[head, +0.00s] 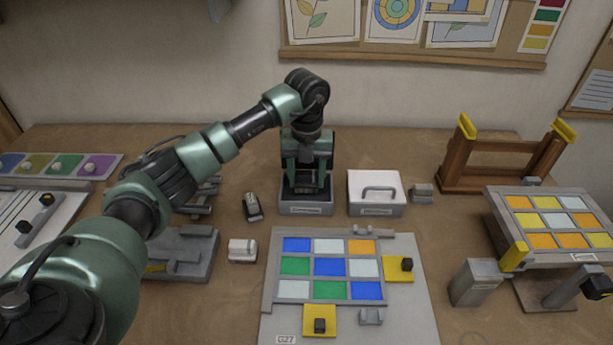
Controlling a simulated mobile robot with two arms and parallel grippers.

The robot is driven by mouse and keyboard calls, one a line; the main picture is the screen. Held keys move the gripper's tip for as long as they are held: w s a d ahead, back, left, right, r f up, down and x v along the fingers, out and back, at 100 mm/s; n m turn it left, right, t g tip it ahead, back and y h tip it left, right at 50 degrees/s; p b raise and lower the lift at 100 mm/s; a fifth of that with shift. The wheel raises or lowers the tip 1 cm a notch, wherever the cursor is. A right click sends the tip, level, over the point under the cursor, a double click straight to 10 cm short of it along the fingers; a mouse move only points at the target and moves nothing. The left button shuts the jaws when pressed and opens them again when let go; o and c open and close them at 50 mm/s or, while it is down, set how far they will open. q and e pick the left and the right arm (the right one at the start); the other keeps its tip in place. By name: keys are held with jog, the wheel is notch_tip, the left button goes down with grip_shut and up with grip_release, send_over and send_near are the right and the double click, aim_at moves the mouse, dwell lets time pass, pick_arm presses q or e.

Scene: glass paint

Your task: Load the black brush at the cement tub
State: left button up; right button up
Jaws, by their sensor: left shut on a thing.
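The cement tub (305,209) is a grey open box with a label on its front, at the back middle of the table. My left gripper (307,172) points straight down over it, with its fingertips at the tub's opening. It is shut on a dark thing that looks like the black brush (307,184), mostly hidden between the fingers. The brush's lower end is down at or inside the tub; I cannot tell whether it touches the cement. My right gripper is out of view.
A lidded box (377,208) stands close right of the tub. A small dark block (252,206) and a white one (242,251) lie to the left. A coloured glass panel (330,267) lies in front, and a tilted panel (558,221) stands at right. My left arm covers the left side.

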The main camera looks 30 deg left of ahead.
aim_at(306, 173)
pick_arm(q)
jog(key=shift+f, duration=0.5)
dwell(1.1)
jog(key=shift+r+p, duration=2.3)
jog(key=shift+r, duration=1.3)
